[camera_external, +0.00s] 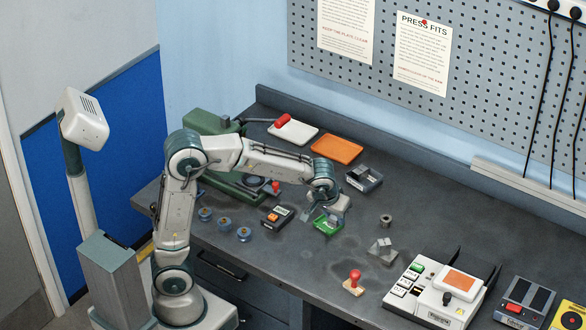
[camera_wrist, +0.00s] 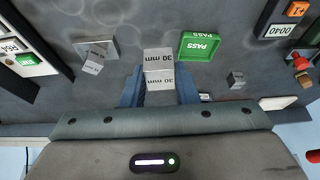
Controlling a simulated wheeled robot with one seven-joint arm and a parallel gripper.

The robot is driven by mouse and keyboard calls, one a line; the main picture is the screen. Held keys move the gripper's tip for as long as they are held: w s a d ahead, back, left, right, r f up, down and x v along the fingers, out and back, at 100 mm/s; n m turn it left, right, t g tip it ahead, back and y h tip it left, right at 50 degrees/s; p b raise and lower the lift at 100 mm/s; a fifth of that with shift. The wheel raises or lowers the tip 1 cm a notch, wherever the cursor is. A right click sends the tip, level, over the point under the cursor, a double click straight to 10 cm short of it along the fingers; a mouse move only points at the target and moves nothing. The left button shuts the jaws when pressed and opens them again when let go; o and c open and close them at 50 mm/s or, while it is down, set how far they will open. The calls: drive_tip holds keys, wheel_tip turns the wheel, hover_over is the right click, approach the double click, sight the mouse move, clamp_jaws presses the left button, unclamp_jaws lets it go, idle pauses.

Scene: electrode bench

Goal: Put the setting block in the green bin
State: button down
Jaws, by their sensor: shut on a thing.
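The setting block (camera_wrist: 158,66) is grey and marked "30 mm"; in the wrist view it sits between the two blue fingers of my gripper (camera_wrist: 159,88). My gripper is shut on it. In the external view my gripper (camera_external: 311,213) is low over the bench beside the green bin, and the block cannot be made out there. The green bin (camera_wrist: 200,46), marked "PASS", lies just right of the block in the wrist view, apart from it in the picture. It also shows in the external view (camera_external: 328,228), partly covered by my gripper.
A grey block (camera_external: 380,247) stands on a small plate to the right. A ring-shaped metal piece (camera_external: 386,221), a red-knobbed stamp (camera_external: 354,283) and a white tester (camera_external: 436,291) are also right. A device with orange buttons (camera_external: 278,216) lies left. An orange tray (camera_external: 337,148) is behind.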

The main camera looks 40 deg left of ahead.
drive_tip(key=w+a+f, duration=0.2)
drive_tip(key=w, duration=0.1)
drive_tip(key=w+a+f+p, duration=0.1)
drive_tip(key=w+a+f, duration=0.1)
drive_tip(key=w+a, duration=0.1)
drive_tip(key=w+a+f, duration=0.2)
drive_tip(key=shift+w+a+f+p, duration=0.15)
drive_tip(key=shift+w+f+p, duration=0.25)
drive_tip(key=shift+f, duration=2)
drive_tip(key=shift+f, duration=0.15)
drive_tip(key=c, duration=1.5)
unclamp_jaws()
drive_tip(key=shift+c, duration=0.2)
drive_tip(key=shift+o, duration=0.7)
